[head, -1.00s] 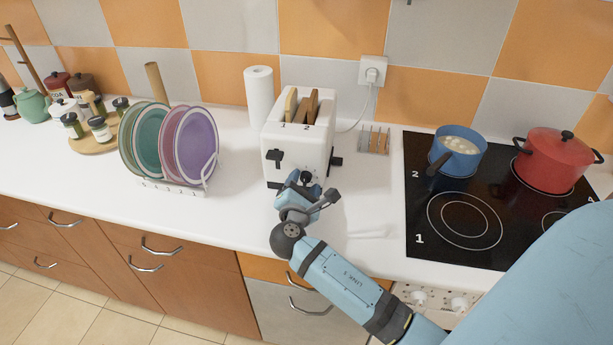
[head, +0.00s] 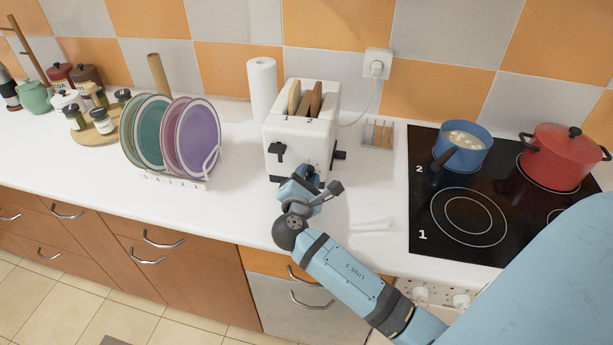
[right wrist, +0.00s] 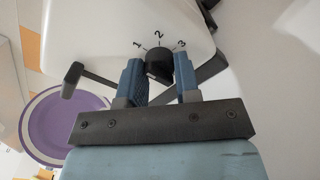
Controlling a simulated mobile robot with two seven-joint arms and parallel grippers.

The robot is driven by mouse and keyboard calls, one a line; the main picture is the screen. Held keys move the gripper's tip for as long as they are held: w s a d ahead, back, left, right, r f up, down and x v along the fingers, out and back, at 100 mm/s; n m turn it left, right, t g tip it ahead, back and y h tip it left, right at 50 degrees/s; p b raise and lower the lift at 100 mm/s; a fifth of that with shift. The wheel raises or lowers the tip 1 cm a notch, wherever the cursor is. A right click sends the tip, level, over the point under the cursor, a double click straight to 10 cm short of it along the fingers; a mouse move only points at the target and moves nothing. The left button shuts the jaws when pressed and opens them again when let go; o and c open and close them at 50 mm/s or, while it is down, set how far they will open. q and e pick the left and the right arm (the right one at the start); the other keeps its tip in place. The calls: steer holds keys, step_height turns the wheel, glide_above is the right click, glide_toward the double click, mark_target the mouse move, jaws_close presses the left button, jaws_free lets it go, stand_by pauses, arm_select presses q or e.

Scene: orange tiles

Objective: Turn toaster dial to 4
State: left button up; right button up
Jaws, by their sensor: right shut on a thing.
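The white toaster (head: 297,143) stands on the counter with slices of bread in its two slots, marked 1 and 2 on top. Its black dial (right wrist: 158,66) shows in the right wrist view, with the numerals 1, 2 and 3 around it; I see no 4. My right gripper (right wrist: 160,78) is shut on the dial, one blue finger on each side. In the head view, my right gripper (head: 304,178) is at the toaster's lower front and mostly covers the dial. Which numeral the dial points at is hard to tell. My left gripper is out of view.
A black lever (head: 277,151) sticks out of the toaster's front. A dish rack with plates (head: 198,140) stands to the left, a paper roll (head: 262,90) behind. The hob (head: 470,218) with a blue pot (head: 463,155) and red pot (head: 560,160) is to the right.

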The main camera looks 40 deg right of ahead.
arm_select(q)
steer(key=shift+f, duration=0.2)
arm_select(e)
steer(key=m+b, duration=0.3)
steer(key=m, duration=0.1)
steer(key=shift+f, duration=0.1)
steer(key=shift+m+b, duration=0.4)
steer(key=shift+m, duration=0.4)
steer(key=shift+m+b, duration=0.3)
steer(key=shift+m, duration=0.1)
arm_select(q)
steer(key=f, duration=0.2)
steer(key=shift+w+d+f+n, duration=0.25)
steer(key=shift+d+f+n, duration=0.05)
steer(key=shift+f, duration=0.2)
arm_select(e)
steer(key=shift+m, duration=0.3)
steer(key=o, duration=0.9)
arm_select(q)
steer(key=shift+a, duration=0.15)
arm_select(e)
steer(key=shift+o, duration=0.2)
